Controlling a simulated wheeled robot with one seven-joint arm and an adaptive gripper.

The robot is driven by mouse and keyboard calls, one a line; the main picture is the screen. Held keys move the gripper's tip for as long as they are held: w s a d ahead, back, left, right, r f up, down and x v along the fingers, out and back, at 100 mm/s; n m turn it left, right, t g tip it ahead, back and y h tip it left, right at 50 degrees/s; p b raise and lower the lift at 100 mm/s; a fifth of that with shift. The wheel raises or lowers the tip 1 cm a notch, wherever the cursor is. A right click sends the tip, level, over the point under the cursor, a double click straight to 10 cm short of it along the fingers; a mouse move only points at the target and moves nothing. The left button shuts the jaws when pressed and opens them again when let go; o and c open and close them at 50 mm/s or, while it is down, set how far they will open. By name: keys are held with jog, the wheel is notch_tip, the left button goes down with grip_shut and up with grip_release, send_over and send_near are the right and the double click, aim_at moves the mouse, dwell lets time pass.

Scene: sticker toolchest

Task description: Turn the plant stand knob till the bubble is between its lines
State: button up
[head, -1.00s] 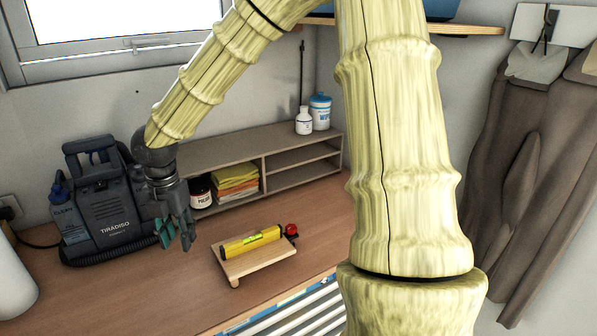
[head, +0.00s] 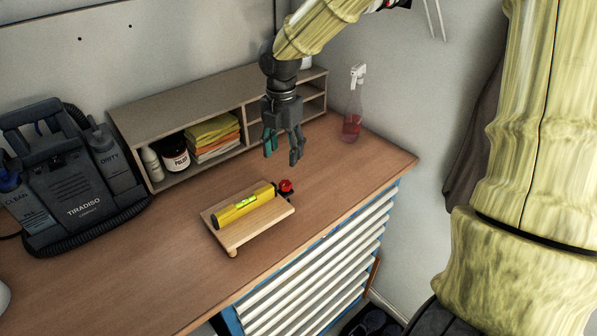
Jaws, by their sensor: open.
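The plant stand (head: 263,226) is a small, low wooden board on short feet on the workbench. A yellow spirit level (head: 232,211) lies on top of it, with a green vial (head: 247,201) near its middle. The bubble and its lines are too small to read. The red knob (head: 286,186) is at the stand's right end, on a dark fitting. My gripper (head: 283,160) is open and empty, pointing down, above and a little behind the knob in the picture, apart from it.
A grey shelf (head: 185,103) with folded cloths (head: 214,137) and a polish jar (head: 174,155) stands along the wall. A black TIRADISO machine (head: 72,190) is at left. A spray bottle (head: 352,118) stands at back right. The bench front is clear.

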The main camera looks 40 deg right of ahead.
aim_at(285, 183)
jog(key=shift+s+f+p, duration=0.1)
jog(key=shift+f+p, duration=1.55)
jog(key=shift+f, duration=3.55)
jog(key=shift+d, duration=0.1)
jog(key=c, duration=1.1)
